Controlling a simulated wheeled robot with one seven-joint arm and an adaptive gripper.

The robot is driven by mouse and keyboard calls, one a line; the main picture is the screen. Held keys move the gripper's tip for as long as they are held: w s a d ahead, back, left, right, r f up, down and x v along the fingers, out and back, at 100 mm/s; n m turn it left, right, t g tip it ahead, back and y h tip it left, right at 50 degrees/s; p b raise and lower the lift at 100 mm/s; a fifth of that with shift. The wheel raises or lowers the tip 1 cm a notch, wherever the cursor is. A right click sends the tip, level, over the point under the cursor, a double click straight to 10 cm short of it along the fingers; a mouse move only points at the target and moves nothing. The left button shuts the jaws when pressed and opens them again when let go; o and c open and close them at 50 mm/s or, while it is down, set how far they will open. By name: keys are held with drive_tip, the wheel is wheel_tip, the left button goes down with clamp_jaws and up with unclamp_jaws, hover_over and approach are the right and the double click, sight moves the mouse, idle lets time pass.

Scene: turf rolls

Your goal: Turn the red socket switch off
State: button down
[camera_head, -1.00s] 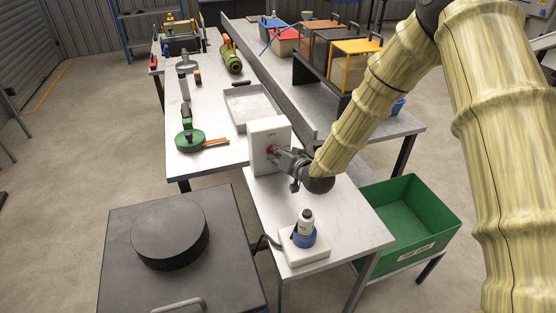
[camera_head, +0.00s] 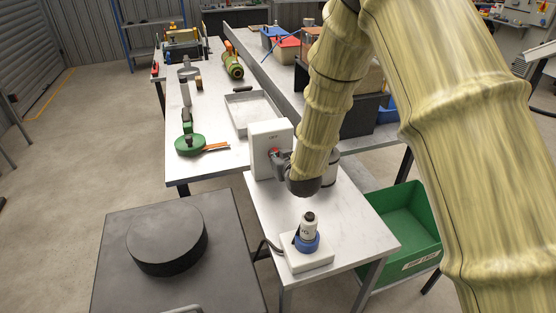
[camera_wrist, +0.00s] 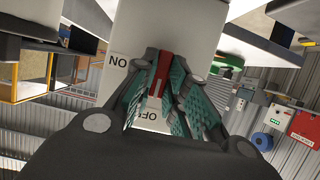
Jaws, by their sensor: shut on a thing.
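The red socket switch (camera_head: 273,151) is on the face of a white upright box (camera_head: 262,135) on the near end of the pale table. In the wrist view, the red handle (camera_wrist: 163,72) lies between my fingers, nearly upright and slightly tilted. An ON label (camera_wrist: 117,62) is to its left and an OFF label (camera_wrist: 152,112) at its lower end, both upside down. The handle lines up roughly with OFF; I cannot tell which end is its pointer. My gripper (camera_head: 279,160) is shut on the handle. The fingers hide part of it and the box face.
A white and blue plug unit (camera_head: 307,238) stands on a white base in front of the box. A green bin (camera_head: 408,225) is under the table's right side. A grey tray (camera_head: 250,112) lies behind the box. A dark round block (camera_head: 167,238) is at lower left.

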idle(0.3)
drive_tip(key=c, duration=1.4)
unclamp_jaws()
drive_tip(key=shift+c, duration=0.2)
drive_tip(key=v, duration=1.2)
drive_tip(key=shift+r, duration=0.1)
